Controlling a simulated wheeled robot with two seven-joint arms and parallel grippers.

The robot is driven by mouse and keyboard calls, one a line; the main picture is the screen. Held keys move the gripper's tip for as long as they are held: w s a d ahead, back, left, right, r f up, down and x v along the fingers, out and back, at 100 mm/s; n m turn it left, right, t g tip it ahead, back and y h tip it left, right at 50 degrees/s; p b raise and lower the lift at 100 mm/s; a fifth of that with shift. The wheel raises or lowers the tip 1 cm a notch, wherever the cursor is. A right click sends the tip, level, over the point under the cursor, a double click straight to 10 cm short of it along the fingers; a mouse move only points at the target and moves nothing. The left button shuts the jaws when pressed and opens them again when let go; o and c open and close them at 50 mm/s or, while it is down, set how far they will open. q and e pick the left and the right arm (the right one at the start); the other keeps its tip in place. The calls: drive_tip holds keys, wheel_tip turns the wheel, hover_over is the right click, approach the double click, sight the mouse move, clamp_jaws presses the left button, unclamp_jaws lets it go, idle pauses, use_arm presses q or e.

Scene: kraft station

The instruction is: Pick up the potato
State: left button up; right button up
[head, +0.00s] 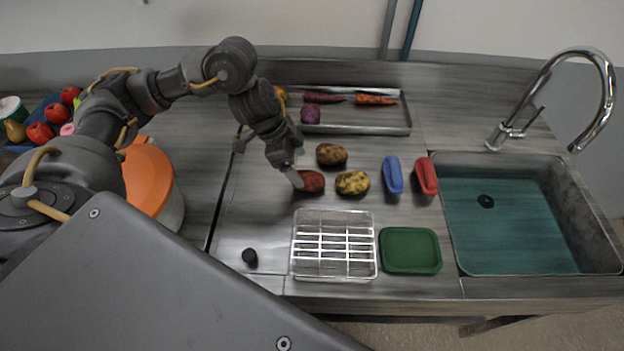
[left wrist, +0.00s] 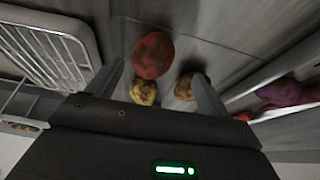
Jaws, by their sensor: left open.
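Three potato-like vegetables lie on the steel counter: a reddish one (head: 313,182), a dark brown one (head: 331,154) and a yellow mottled one (head: 352,183). My left gripper (head: 297,180) is open at the left side of the reddish one and partly covers it in the head view. In the left wrist view, the reddish one (left wrist: 153,55) shows between the open fingertips (left wrist: 158,68). The yellow one (left wrist: 144,92) and brown one (left wrist: 184,88) appear nearer the palm there. Nothing is held. Whether a finger touches the reddish one, I cannot tell. My right gripper is out of view.
A metal tray (head: 408,122) with vegetables stands behind. A wire rack (head: 334,258), a green container (head: 410,250), and blue (head: 392,174) and red (head: 426,176) items lie nearby. The sink (head: 510,215) is right; an orange-lidded pot (head: 148,180) is left.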

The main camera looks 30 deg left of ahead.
sight(304, 174)
use_arm(q)
drive_tip(key=shift+s+d+f, duration=0.25)
drive_tip(key=shift+d, duration=0.05)
drive_tip(key=x, duration=0.3)
drive_tip(key=shift+d+f+p, duration=0.2)
drive_tip(key=shift+f+p, duration=0.05)
drive_tip(key=shift+p, duration=0.05)
drive_tip(key=shift+w+d+f, duration=0.1)
drive_tip(key=shift+f, duration=0.2)
drive_tip(key=shift+d, duration=0.1)
drive_tip(key=c, duration=1.1)
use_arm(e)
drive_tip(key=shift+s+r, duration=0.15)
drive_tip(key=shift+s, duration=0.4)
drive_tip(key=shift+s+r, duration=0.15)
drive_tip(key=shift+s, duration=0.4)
use_arm(q)
drive_tip(key=shift+c, duration=0.2)
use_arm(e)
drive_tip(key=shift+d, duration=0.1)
